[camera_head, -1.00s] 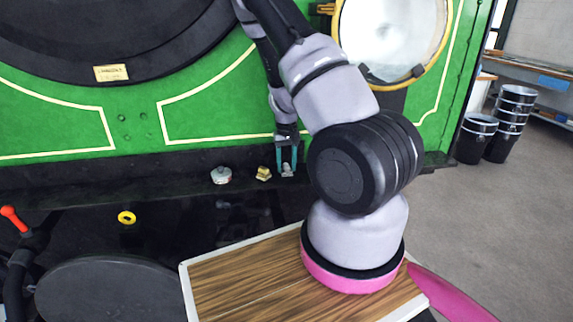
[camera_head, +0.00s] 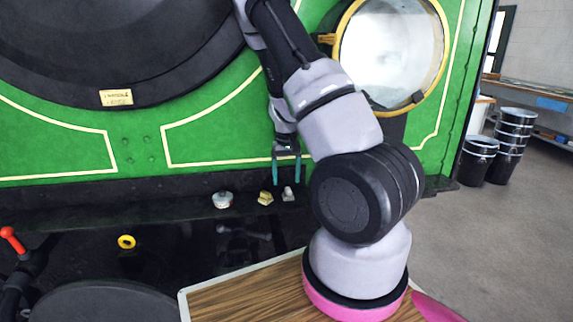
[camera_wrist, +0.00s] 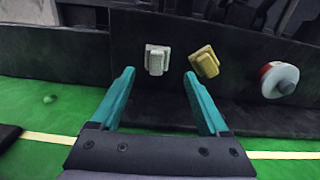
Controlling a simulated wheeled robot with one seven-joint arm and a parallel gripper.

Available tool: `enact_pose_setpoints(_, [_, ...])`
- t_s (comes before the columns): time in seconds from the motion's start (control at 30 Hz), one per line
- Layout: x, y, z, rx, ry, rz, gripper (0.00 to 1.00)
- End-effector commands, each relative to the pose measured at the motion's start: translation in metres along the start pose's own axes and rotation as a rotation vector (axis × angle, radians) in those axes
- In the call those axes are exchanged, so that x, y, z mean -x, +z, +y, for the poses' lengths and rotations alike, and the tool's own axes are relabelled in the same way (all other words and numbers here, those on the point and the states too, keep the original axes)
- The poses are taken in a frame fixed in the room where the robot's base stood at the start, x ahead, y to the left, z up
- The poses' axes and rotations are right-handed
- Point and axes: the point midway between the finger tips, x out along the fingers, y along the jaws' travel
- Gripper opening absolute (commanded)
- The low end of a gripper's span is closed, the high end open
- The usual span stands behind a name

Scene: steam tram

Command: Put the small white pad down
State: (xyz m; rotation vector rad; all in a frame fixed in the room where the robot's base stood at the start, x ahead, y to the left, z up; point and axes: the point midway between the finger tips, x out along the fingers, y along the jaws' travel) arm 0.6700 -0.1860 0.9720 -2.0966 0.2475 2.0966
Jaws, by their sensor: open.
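The small white pad (camera_head: 288,194) rests on the dark ledge at the foot of the green tram front, at the right end of a short row of small items. It also shows in the wrist view (camera_wrist: 157,60), beyond and between my fingertips. My gripper (camera_head: 287,178) is open and empty, with its teal fingers just above the pad and apart from it. In the wrist view the two fingers (camera_wrist: 160,80) are spread wide with nothing between them.
A yellow block (camera_head: 265,198) sits close left of the pad, and a white and red round piece (camera_head: 222,200) farther left. A yellow ring (camera_head: 126,242) lies on the dark surface below. A round lamp (camera_head: 390,50) stands out to the right of my forearm.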

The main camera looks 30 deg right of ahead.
Motion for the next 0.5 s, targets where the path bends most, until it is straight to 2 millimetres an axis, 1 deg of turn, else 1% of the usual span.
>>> enact_pose_setpoints(0.03, [0.012,-0.001,-0.001,0.002,-0.002,0.005,0.79])
enact_pose_setpoints(0.2, [0.041,-0.001,-0.001,0.001,-0.001,0.003,0.79])
enact_pose_setpoints(0.33, [0.053,-0.001,-0.001,0.000,-0.001,0.001,0.79])
enact_pose_setpoints(0.5, [0.057,0.000,0.000,-0.001,0.001,0.000,0.79])
